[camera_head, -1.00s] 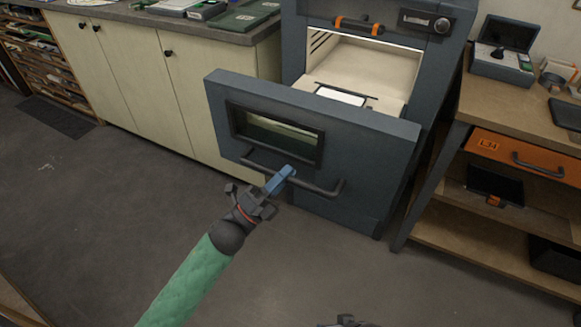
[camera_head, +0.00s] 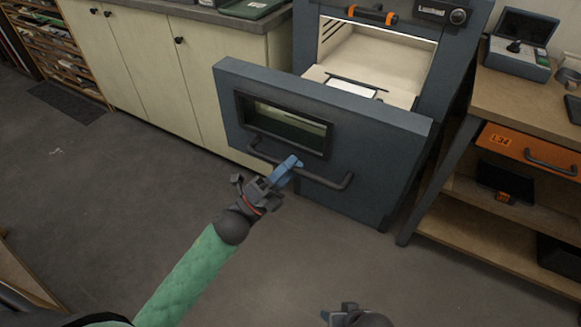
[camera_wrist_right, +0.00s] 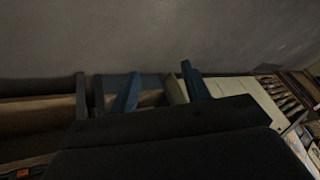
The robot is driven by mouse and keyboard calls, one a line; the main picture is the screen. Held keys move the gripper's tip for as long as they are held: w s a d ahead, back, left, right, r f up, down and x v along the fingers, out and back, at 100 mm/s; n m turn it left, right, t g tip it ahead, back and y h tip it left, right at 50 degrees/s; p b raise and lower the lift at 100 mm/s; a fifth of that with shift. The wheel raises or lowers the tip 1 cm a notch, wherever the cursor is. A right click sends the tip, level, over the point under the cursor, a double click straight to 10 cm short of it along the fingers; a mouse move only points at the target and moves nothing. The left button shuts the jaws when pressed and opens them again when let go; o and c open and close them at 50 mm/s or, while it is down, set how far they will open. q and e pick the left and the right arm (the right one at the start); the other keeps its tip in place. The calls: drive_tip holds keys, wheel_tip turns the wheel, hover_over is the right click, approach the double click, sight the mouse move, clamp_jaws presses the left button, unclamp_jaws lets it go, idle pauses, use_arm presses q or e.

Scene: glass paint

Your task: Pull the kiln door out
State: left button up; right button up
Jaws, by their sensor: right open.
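The kiln door (camera_head: 390,150) is a dark blue-grey slab with a window. It stands out in front of the kiln (camera_head: 455,60), with the bright chamber (camera_head: 375,60) showing open behind it. The bar handle (camera_head: 325,180) runs across the door's front. My left gripper (camera_head: 291,166) is at the handle's middle, its blue fingers overlapping the bar. I cannot tell whether they are closed on it. My right gripper's dark body (camera_head: 345,315) shows at the bottom edge. Its blue fingers (camera_wrist_right: 160,88) are apart and empty in the right wrist view.
Pale cabinets (camera_head: 150,75) stand left of the kiln. A wooden workbench (camera_head: 510,95) with an orange drawer (camera_head: 530,148) stands close on the right. A white sheet (camera_head: 352,88) lies at the chamber's mouth. The grey floor (camera_head: 110,200) in front is clear.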

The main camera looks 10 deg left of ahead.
use_arm(q)
drive_tip(key=b+v, duration=0.2)
drive_tip(key=v, duration=0.5)
drive_tip(key=shift+a+f, duration=0.15)
use_arm(e)
wheel_tip(320, 180, down, 9)
drive_tip(key=shift+w+a+f+t, duration=0.15)
drive_tip(key=shift+w+a+t, duration=0.1)
drive_tip(key=shift+a+t, duration=0.15)
use_arm(q)
drive_tip(key=shift+s, duration=0.15)
